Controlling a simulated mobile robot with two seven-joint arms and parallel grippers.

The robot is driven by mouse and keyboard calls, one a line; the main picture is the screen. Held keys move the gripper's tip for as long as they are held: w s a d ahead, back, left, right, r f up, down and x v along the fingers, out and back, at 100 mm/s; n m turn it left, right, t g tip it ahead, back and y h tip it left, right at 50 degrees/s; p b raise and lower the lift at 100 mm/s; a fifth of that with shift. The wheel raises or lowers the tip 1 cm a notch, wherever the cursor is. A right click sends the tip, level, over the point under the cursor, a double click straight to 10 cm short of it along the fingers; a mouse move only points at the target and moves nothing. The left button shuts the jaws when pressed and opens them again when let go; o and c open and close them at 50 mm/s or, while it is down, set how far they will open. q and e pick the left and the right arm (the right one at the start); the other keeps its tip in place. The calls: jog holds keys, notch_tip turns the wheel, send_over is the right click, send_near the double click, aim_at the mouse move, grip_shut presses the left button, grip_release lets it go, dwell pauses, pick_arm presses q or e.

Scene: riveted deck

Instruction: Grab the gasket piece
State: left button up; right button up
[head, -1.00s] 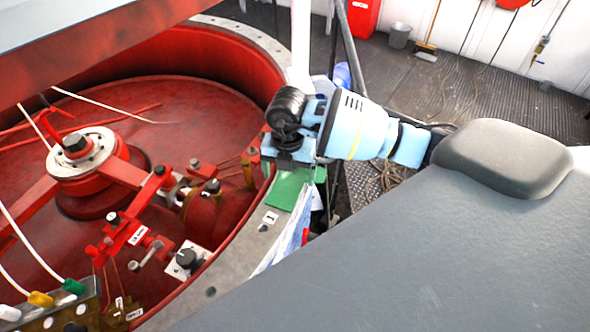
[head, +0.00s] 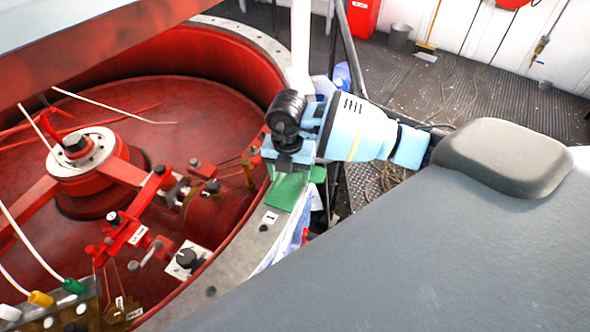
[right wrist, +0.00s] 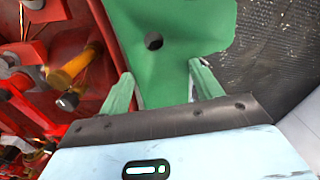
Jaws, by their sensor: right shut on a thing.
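The gasket piece is a flat green sheet (head: 285,192) at the grey flange rim of the red housing, under my right gripper (head: 285,168). In the right wrist view the gasket piece (right wrist: 185,30) fills the upper middle and has one dark round hole. My right gripper (right wrist: 163,76) is shut on its near part, with pale green fingers at both sides of the sheet. The sheet's near edge is hidden by the gripper body. In the head view I cannot tell whether the sheet touches the rim. My left gripper is in neither view.
The open red housing (head: 215,90) with linkages and a central hub lies left. Its grey rim (head: 245,245) carries a label marked 1. White wires and a terminal block (head: 70,315) are at lower left. Dark ribbed deck with debris, a bucket (head: 400,36) and a broom lie beyond.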

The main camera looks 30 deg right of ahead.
jog(key=shift+r, duration=0.1)
jog(key=shift+r, duration=0.3)
jog(key=r, duration=0.3)
jog(key=shift+s, duration=0.2)
jog(key=s+a, duration=0.2)
jog(key=s, duration=0.5)
jog(key=s+a+r, duration=0.1)
jog(key=s+a, duration=0.2)
jog(key=s, duration=0.4)
jog(key=shift+s+a+r+p, duration=0.15)
jog(key=shift+s+r+p, duration=0.05)
jog(key=shift+s+p, duration=0.15)
